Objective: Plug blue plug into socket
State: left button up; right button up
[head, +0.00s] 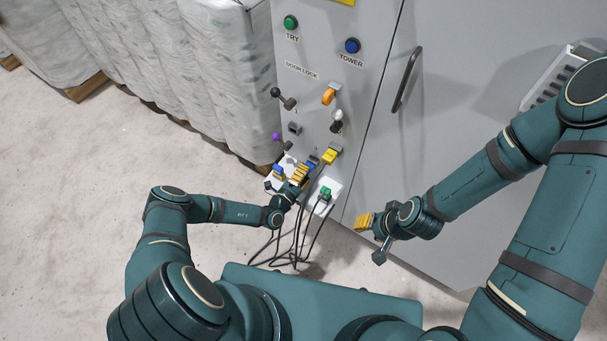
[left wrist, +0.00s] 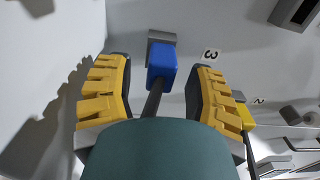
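The blue plug (left wrist: 162,62) lies between the yellow fingers of my left gripper (left wrist: 158,95) in the left wrist view, with clear gaps on both sides. The fingers are spread open. The plug's far end meets or overlaps a grey socket (left wrist: 161,37) beside a "3" label; how deep it sits I cannot tell. A dark cable runs back from the plug. In the head view, my left gripper (head: 299,174) is low at the grey panel, with the blue plug (head: 312,161) just beyond it. My right gripper (head: 366,222) is apart from the panel at right; its opening is unclear.
A yellow plug (head: 332,154) is at the panel, right of the blue one. A green plug (head: 326,194) is on a white plate below. Dark cables (head: 296,245) hang underneath. Levers and buttons are above. Wrapped rolls (head: 150,60) stand at left; open floor lies in front of them.

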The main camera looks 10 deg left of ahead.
pick_arm(q)
jog(key=v, duration=0.7)
jog(key=shift+s, duration=0.25)
dwell(0.7)
